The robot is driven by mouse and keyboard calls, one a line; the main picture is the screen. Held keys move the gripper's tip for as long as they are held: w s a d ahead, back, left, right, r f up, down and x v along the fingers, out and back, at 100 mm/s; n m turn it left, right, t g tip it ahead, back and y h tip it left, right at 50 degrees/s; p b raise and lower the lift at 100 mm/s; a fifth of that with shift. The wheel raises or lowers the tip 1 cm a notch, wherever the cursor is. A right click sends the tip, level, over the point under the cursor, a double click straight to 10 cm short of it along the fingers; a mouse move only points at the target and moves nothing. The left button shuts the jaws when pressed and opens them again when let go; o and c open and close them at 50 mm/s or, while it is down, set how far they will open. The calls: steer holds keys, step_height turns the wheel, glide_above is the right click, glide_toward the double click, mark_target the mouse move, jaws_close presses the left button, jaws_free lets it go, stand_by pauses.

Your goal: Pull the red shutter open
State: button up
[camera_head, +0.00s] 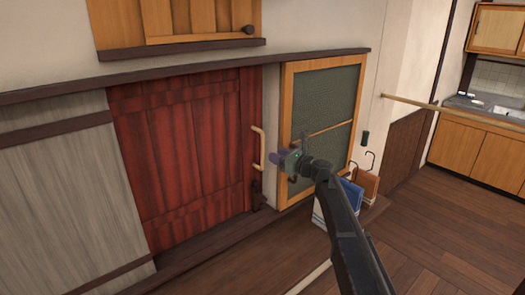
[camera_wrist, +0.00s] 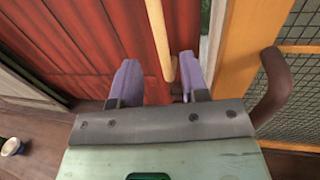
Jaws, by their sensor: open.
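The red shutter (camera_head: 185,155) is a slatted red wooden panel in the wall and looks closed. It fills the upper left of the wrist view (camera_wrist: 70,45). A pale wooden bar handle (camera_head: 259,150) stands upright at its right edge. My gripper (camera_head: 275,156) is just right of the handle in the head view. In the wrist view, my two purple fingers are apart, and the handle (camera_wrist: 160,40) runs down between them, closer to the right finger. I cannot tell whether either finger touches it. A dark latch-like piece (camera_head: 258,194) is below the handle.
A wood-framed mesh panel (camera_head: 322,120) is right of the shutter. Blue and brown bags (camera_head: 345,195) stand below it. A dark ledge (camera_head: 200,247) runs along the shutter's foot. A grey plank panel (camera_head: 55,190) is to the left. Wooden floor (camera_head: 430,235) lies open at right.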

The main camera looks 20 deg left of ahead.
glide_above(263, 165)
steer(key=shift+w+a, duration=0.25)
steer(key=shift+w, duration=0.1)
steer(key=shift+c, duration=0.5)
jaws_close()
